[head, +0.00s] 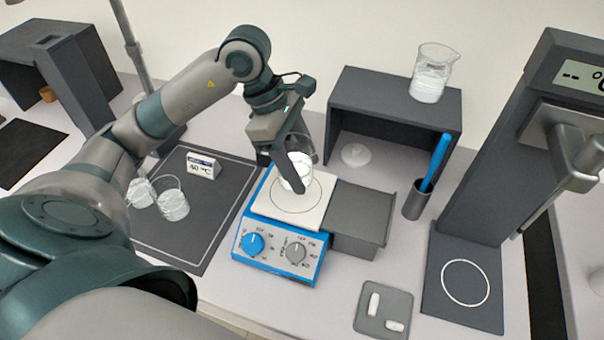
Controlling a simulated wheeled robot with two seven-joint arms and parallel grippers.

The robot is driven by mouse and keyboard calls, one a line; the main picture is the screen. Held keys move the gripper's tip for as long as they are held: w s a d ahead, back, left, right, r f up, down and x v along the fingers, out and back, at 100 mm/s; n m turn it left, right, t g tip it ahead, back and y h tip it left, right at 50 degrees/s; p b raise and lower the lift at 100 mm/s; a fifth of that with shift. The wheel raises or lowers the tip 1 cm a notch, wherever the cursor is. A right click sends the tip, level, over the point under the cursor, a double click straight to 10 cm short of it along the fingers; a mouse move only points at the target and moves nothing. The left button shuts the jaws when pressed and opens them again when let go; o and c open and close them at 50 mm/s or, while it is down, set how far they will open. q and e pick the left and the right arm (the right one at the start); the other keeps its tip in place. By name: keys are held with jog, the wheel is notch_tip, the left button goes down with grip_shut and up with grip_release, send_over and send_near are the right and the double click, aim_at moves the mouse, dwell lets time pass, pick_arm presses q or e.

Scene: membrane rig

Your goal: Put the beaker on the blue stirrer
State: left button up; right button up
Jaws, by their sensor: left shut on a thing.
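The blue stirrer (279,237) stands near the middle of the bench, with two knobs on its front and a pale square plate (271,210) on top with a circle marked on it. My left gripper (294,176) is over the plate and shut on a clear beaker (297,168) with white contents. The beaker is upright at the back part of the plate, partly hidden by the gripper fingers. I cannot tell whether its base touches the plate. My right gripper is not in view.
Another beaker (432,75) stands on a dark open-fronted box (395,101) behind. A grey block (359,240) adjoins the stirrer, and a cup (416,206) holds a blue stick.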

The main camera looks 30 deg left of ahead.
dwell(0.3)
pick_arm(q)
jog(key=shift+f+p, duration=0.3)
jog(key=shift+f, duration=0.2)
jog(key=shift+f+p, duration=0.4)
jog(key=shift+f, duration=1.1)
jog(key=shift+f, duration=0.2)
jog(key=o, duration=1.2)
jog(key=shift+o, duration=0.2)
